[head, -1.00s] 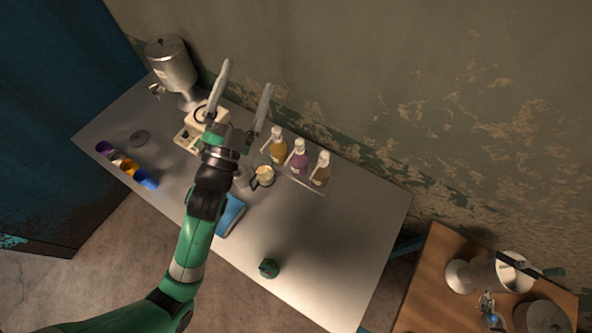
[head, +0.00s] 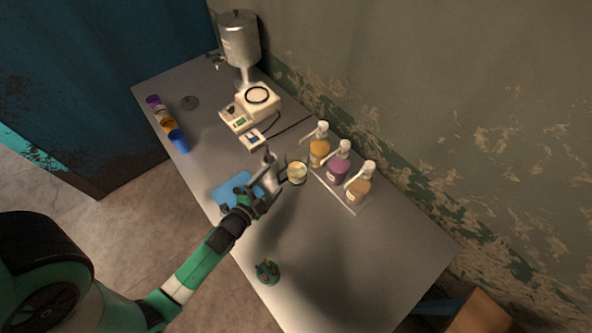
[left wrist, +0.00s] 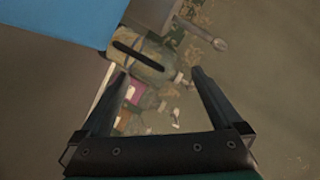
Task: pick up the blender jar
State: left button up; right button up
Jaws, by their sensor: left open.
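The blender jar (head: 297,173) looks like a clear vessel with a yellowish inside, standing on the grey table left of the pump bottles. My left gripper (head: 272,182) is open and empty, low over the table just left of the jar. In the left wrist view, a see-through body with a dark strip, which seems to be the jar (left wrist: 152,70) and its handle, shows ahead between the two spread fingers. I cannot tell how far apart jar and fingertips are. A silvery shape beside the gripper is partly hidden. My right gripper is not in view.
The pale blender base (head: 258,98) stands behind, near a metal dispenser (head: 241,40). Pump bottles (head: 338,168) stand right of the jar by the wall. A blue board (head: 228,188) lies left of the gripper, colored cups (head: 178,140) at the left edge. The front right table is clear.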

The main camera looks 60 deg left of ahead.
aim_at(282, 171)
pick_arm(q)
jog(key=b+x, duration=0.1)
jog(key=x, duration=0.2)
jog(key=b+x, duration=0.1)
jog(key=x, duration=0.1)
jog(key=shift+w+d+f, duration=0.1)
jog(key=shift+w+d, duration=0.05)
jog(key=shift+w, duration=0.4)
jog(key=shift+s+f, duration=0.1)
grip_shut()
dwell(0.9)
